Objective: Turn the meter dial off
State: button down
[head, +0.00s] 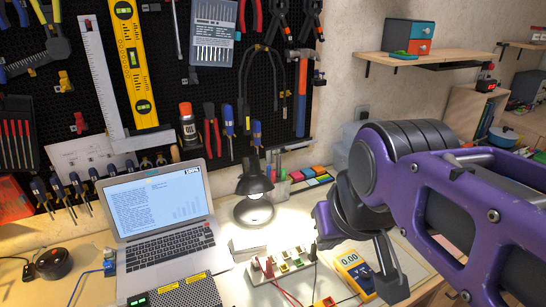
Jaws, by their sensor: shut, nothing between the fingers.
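The meter (350,263) is a yellow handheld unit lying on the workbench at the lower right of the head view. Its pale display reads 0.00. A dark round area, likely the dial, shows just below the display; its pointer position is too small to read. My gripper (390,284) is dark grey, shut and empty, and appears just right of the meter, overlapping its right edge in the picture. I cannot tell whether it touches the meter. My purple arm comes in from the right and hides the bench beyond.
A power strip (283,264) with red leads lies left of the meter. A lit desk lamp (255,185) and an open laptop (160,222) stand farther left. A pegboard (60,80) full of tools is behind. A wall shelf (425,58) holds a small blue and orange drawer box (408,37).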

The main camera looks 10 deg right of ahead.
aim_at(366, 275)
jog(key=z, duration=0.8)
jog(key=i+z, duration=0.1)
